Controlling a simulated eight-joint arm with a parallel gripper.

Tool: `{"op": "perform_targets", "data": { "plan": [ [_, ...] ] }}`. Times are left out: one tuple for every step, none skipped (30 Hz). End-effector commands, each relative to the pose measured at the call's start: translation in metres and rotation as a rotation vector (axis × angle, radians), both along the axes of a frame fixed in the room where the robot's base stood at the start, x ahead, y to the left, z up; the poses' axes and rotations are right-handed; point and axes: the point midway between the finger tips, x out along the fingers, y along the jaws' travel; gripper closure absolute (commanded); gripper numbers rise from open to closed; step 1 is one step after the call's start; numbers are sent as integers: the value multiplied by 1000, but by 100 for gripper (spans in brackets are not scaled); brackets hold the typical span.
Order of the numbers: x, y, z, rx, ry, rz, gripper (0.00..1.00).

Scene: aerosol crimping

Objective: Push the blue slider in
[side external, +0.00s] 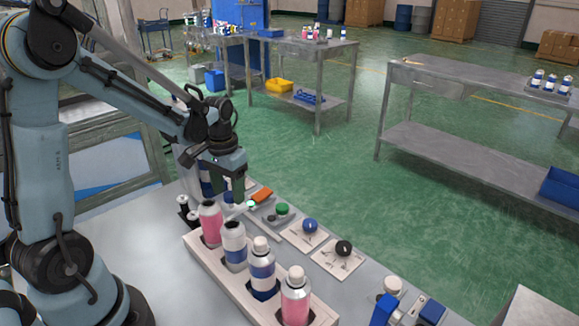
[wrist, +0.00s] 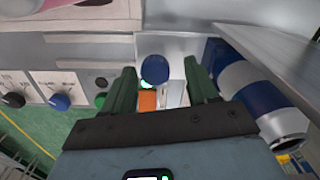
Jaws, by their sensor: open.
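A round blue knob (wrist: 155,69), which looks like the blue slider's handle, shows between my fingertips in the wrist view. In the side view a small blue part (side external: 228,197) shows beside my fingers, partly hidden by them. My gripper (wrist: 160,78) is open, with one green finger on each side of the knob; I cannot tell whether either touches it. In the side view my gripper (side external: 234,196) points down behind the bottle rack. An orange block (wrist: 147,101) and a lit green spot lie close to the knob.
A rack (side external: 216,266) with pink and blue-white bottles stands in front. Green (side external: 282,209), blue (side external: 310,225) and black (side external: 344,248) knobs run along the table to the right. A blue-and-white can (wrist: 255,85) lies close to my right finger in the wrist view.

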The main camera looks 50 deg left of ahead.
Motion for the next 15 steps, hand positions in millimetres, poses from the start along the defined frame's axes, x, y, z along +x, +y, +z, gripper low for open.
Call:
{"op": "perform_targets", "data": {
  "plan": [
    [0,0,1,-1,0,-1,41],
    [0,-1,1,-1,1,-1,41],
    [0,-1,3,-1,1,-1,41],
    [0,-1,5,-1,1,-1,41],
    [0,-1,7,-1,1,-1,41],
    [0,-1,11,-1,1,-1,41],
    [0,-1,14,-1,1,-1,41],
    [0,-1,18,-1,1,-1,41],
    [0,-1,23,-1,1,-1,41],
    [-1,-1,28,-1,1,-1,41],
    [0,-1,33,-1,1,-1,41],
    [0,-1,39,-1,1,-1,41],
    [0,-1,44,-1,1,-1,41],
    [-1,-1,49,-1,1,-1,41],
    [-1,-1,55,-1,1,-1,41]
  ]
}}
